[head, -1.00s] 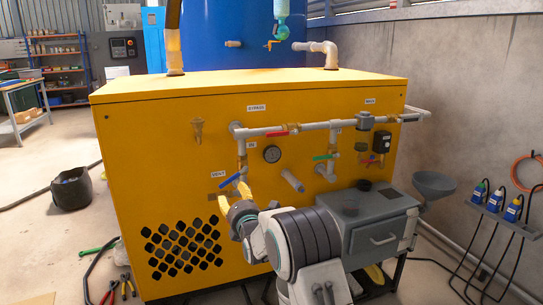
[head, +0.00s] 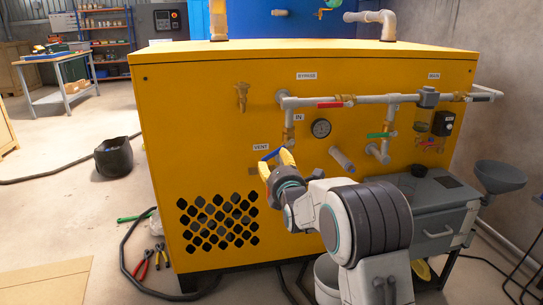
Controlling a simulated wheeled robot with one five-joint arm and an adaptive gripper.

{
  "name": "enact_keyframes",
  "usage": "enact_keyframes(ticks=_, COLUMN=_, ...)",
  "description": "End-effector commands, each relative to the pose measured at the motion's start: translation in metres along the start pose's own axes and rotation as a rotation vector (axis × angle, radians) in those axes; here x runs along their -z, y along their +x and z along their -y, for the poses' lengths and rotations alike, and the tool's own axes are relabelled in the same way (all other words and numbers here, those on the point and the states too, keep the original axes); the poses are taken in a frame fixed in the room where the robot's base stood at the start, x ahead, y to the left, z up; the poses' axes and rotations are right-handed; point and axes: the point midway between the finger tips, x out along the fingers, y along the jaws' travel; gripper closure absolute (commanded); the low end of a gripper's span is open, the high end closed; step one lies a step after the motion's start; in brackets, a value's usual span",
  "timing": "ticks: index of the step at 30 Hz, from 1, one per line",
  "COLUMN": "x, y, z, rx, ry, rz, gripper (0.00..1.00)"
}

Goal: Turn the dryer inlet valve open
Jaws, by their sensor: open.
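The dryer is a large yellow cabinet (head: 400,85) with pipes and valves on its front. Under the "IN" label (head: 298,117), the inlet valve has a brass body (head: 289,135) on a vertical pipe. Its blue lever (head: 271,154) slants slightly, with its right end higher. My gripper (head: 275,157) is open, with its yellow fingers at the blue lever, one on either side of it in the picture. The fingers hide part of the lever and lower valve. I cannot tell whether they touch it.
A red bypass lever (head: 330,104) sits above right, and a green lever (head: 381,135) sits right. A gauge (head: 321,128) and a pipe stub (head: 341,158) are close to my arm. A grey drawer cabinet (head: 430,215) stands right. Pliers (head: 150,260) lie on the floor left.

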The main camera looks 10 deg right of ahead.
Motion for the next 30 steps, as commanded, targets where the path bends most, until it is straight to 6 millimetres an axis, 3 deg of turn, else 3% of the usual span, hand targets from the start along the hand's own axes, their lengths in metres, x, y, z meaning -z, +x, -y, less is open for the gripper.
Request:
enact_keyframes(ticks=19, x=0.000, y=0.054, z=0.000, rx=-0.001, ry=0.000, rz=0.000, gripper=0.48)
enact_keyframes(ticks=30, x=0.000, y=0.070, z=0.000, rx=0.000, ry=0.000, rz=0.000, gripper=0.48)
